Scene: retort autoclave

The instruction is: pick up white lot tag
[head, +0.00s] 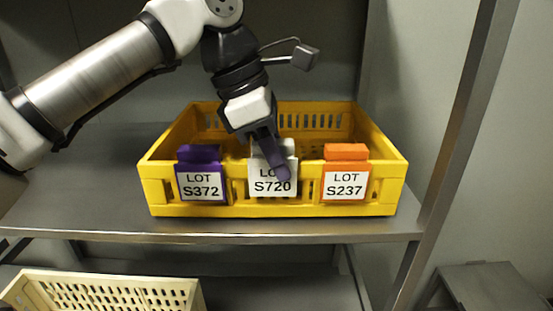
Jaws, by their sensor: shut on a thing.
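The white lot tag (272,188) reads S720 and hangs on the front wall of the yellow crate (389,196), in the middle. My gripper (281,165) comes down from above and is shut on the tag at its top; a dark finger covers part of the lettering. The tag looks upright and still against the crate wall. A purple lot tag (200,174) reading S372 is to its left. An orange lot tag (346,173) reading S237 is to its right. The far finger is hidden.
The crate stands on a grey metal shelf (100,206) with a metal post (459,130) at its right. A cream crate (100,292) is below at left. A grey stand (492,287) is at lower right. The shelf left of the yellow crate is clear.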

